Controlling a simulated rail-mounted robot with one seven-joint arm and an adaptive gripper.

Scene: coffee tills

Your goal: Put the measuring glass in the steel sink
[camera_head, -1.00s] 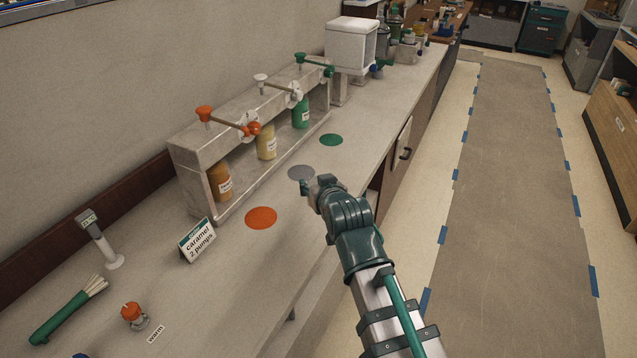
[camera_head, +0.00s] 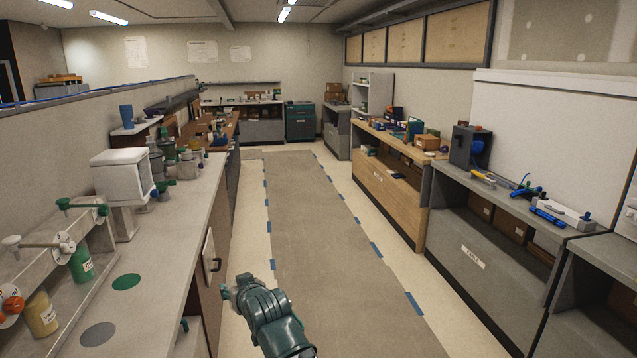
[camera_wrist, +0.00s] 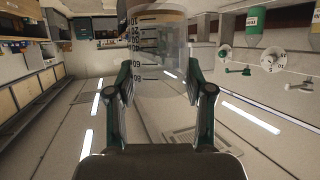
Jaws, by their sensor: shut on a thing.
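The measuring glass (camera_wrist: 158,55) is a clear cylinder with dark numbers and graduation lines. It stands between the two green fingers of my gripper (camera_wrist: 160,82) in the wrist view, and the gripper is shut on it. A tan band shows at the glass's upper end in that picture; I cannot tell whether it is contents or something behind. In the head view my gripper end (camera_head: 229,291) is beside the left counter's front edge, over the aisle side, and the glass cannot be made out there. I cannot make out the steel sink in either view.
The left counter (camera_head: 172,240) carries a pump dispenser rack (camera_head: 72,228), a green disc (camera_head: 126,281), a grey disc (camera_head: 97,334) and a white box-shaped machine (camera_head: 122,176). A clear grey floor mat (camera_head: 300,215) runs down the aisle. Wooden (camera_head: 385,190) and grey cabinets (camera_head: 490,240) line the right.

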